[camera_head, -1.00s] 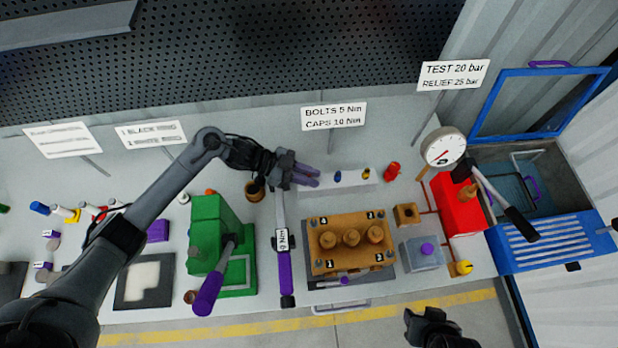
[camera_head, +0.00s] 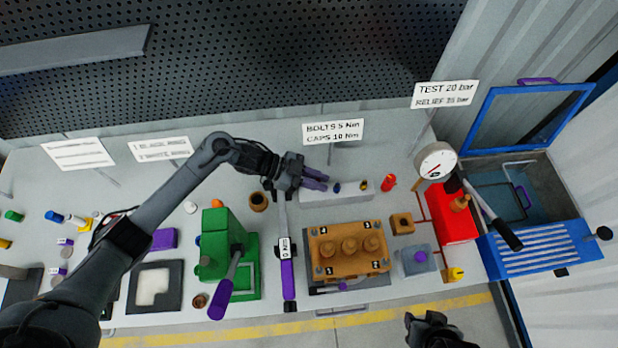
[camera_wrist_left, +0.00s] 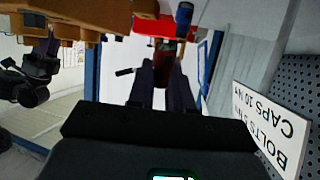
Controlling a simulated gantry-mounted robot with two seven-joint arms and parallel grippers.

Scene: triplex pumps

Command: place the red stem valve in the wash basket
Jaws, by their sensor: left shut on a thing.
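My left gripper (camera_head: 325,183) reaches in from the left over the left end of the pale rack block (camera_head: 335,195). Its purple fingers point right and are shut on a dark red piece, which I take for the red stem valve (camera_wrist_left: 164,56); it shows between the fingertips in the left wrist view. The fingers hide it in the head view.
The pressure gauge (camera_head: 435,160) and red test stand (camera_head: 457,218) lie between the rack and the tank.

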